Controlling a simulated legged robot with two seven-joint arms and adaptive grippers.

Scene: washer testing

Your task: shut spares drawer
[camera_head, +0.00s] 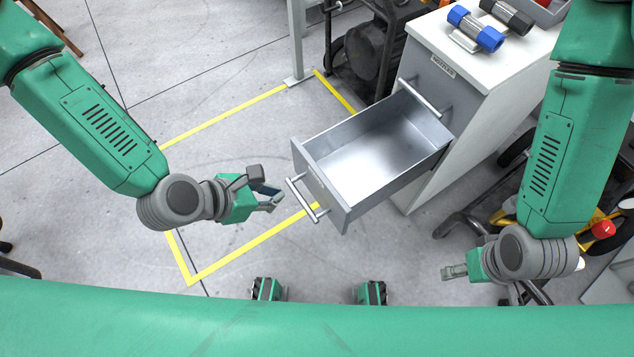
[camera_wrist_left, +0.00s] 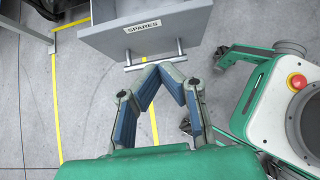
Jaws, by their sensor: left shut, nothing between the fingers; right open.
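The spares drawer (camera_head: 376,152) is a grey metal drawer, pulled far out of a white cabinet (camera_head: 480,90), and it is empty inside. Its bar handle (camera_head: 307,199) is on the front panel. The front panel, labelled SPARES, shows in the left wrist view (camera_wrist_left: 150,30) with the handle (camera_wrist_left: 155,57) below it. My left gripper (camera_head: 277,198) is shut and empty, just left of the handle. In the left wrist view its fingertips (camera_wrist_left: 160,68) are close to the handle; I cannot tell whether they touch it. My right gripper (camera_head: 447,273) is open and empty, low at the right, away from the drawer.
A second handle (camera_head: 420,97) is on the cabinet front above the open drawer. A blue-ended cylinder (camera_head: 475,28) and a dark one (camera_head: 507,14) lie on the cabinet top. Black machinery (camera_head: 365,55) stands behind. Yellow floor tape (camera_head: 235,252) marks clear floor at the left.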

